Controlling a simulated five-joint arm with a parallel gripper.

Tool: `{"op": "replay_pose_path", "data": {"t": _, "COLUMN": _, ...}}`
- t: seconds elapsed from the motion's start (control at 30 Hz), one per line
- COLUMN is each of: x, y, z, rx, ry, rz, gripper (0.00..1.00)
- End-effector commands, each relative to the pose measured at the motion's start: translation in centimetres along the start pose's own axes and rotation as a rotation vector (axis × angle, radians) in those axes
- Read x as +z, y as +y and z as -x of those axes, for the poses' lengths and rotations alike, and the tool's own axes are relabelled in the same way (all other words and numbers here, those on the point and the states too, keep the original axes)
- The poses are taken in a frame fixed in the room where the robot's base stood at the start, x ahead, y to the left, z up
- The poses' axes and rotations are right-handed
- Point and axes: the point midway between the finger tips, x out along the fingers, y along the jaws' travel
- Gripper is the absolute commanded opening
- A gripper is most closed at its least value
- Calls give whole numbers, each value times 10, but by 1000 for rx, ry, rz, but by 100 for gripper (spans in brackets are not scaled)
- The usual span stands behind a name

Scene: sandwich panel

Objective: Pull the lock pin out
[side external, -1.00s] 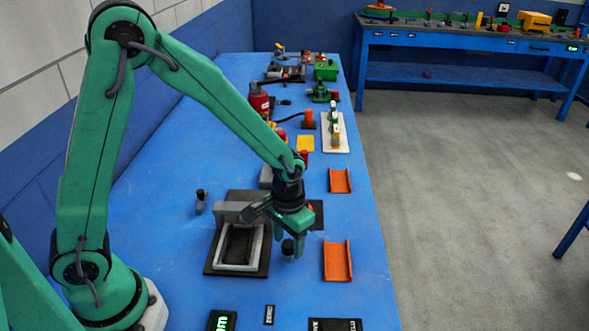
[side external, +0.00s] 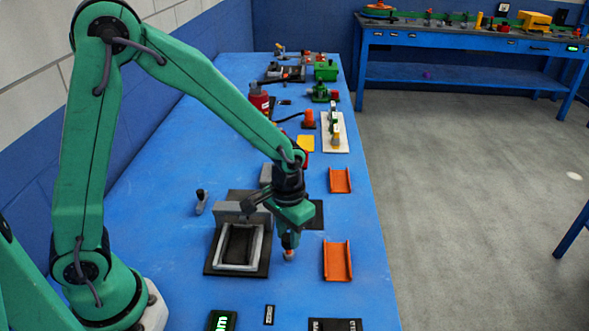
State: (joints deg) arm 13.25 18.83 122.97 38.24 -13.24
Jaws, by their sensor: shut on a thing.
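My gripper (side external: 290,243) is shut, pointing down just right of the grey metal frame (side external: 218,247). The lock pin (side external: 289,254) appears to be between its fingertips; only a small reddish-grey bit shows below them, and the rest is hidden. I cannot tell whether the pin is still seated. The frame lies on a black base plate (side external: 210,268) with a grey block (side external: 226,209) at its back edge.
A small dark-topped lever (side external: 201,201) stands left of the plate. Orange channel trays (side external: 338,261) (side external: 340,180) lie to the right. Dark label plates (side external: 335,324) lie at the front. Bare blue table (side external: 160,200) lies to the left.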

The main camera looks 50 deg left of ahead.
Motion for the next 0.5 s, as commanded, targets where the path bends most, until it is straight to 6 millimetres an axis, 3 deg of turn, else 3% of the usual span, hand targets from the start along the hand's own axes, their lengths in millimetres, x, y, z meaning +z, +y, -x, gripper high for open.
{"op": "replay_pose_path", "data": {"t": 0.27, "x": -1, "y": 0, "z": 6, "rx": 1, "ry": 4, "rz": 1, "gripper": 0}}
{"op": "replay_pose_path", "data": {"t": 0.3, "x": -1, "y": 0, "z": 6, "rx": 1, "ry": 5, "rz": 1, "gripper": 36}}
{"op": "replay_pose_path", "data": {"t": 0.37, "x": -1, "y": 0, "z": 6, "rx": 1, "ry": 4, "rz": 1, "gripper": 48}}
{"op": "replay_pose_path", "data": {"t": 0.5, "x": -1, "y": 0, "z": 5, "rx": 1, "ry": 3, "rz": 0, "gripper": 50}}
